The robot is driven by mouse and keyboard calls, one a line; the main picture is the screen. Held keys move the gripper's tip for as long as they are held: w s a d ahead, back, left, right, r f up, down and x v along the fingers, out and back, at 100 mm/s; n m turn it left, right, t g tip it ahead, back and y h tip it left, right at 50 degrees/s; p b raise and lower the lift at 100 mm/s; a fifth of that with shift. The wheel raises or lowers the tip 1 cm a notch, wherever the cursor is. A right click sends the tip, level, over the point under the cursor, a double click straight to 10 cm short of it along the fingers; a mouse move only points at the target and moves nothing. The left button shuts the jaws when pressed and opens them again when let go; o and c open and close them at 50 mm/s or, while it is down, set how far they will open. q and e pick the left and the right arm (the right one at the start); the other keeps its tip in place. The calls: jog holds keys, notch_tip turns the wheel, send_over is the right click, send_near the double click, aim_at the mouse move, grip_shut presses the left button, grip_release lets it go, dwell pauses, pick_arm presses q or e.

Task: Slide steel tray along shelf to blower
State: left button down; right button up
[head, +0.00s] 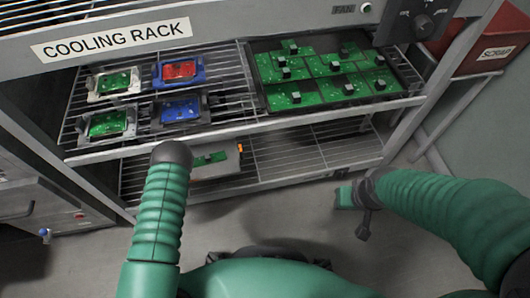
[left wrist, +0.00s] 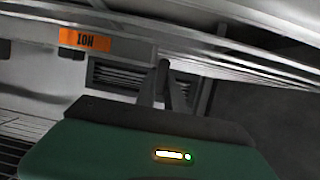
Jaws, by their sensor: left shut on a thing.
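The steel tray (head: 228,166) lies on the lower wire shelf of the cooling rack, with a green circuit board (head: 210,158) on it and an orange mark at its right end. My left arm reaches down over its left side and hides my left gripper in the head view. In the left wrist view, the dark fingers of my left gripper (left wrist: 167,88) are close together, shut on what appears to be the steel tray; the contact is not clear. My right gripper (head: 363,212) hangs right of the rack's front, apart from the tray; its jaw opening is unclear.
The upper shelf (head: 225,118) holds several boards in carriers and a dark tray (head: 420,92) of green boards. The lower shelf right of the steel tray (head: 310,152) is bare. A louvred grille (left wrist: 125,80) and an orange HOT label (left wrist: 85,40) show in the wrist view.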

pick_arm(q)
jog(key=shift+s+a, duration=0.25)
jog(key=shift+a, duration=0.7)
jog(key=shift+s+a, duration=0.3)
jog(key=shift+a, duration=0.65)
jog(key=shift+s+a, duration=0.25)
jog(key=shift+a, duration=0.7)
jog(key=c, duration=1.3)
grip_release()
jog(key=shift+c, duration=0.2)
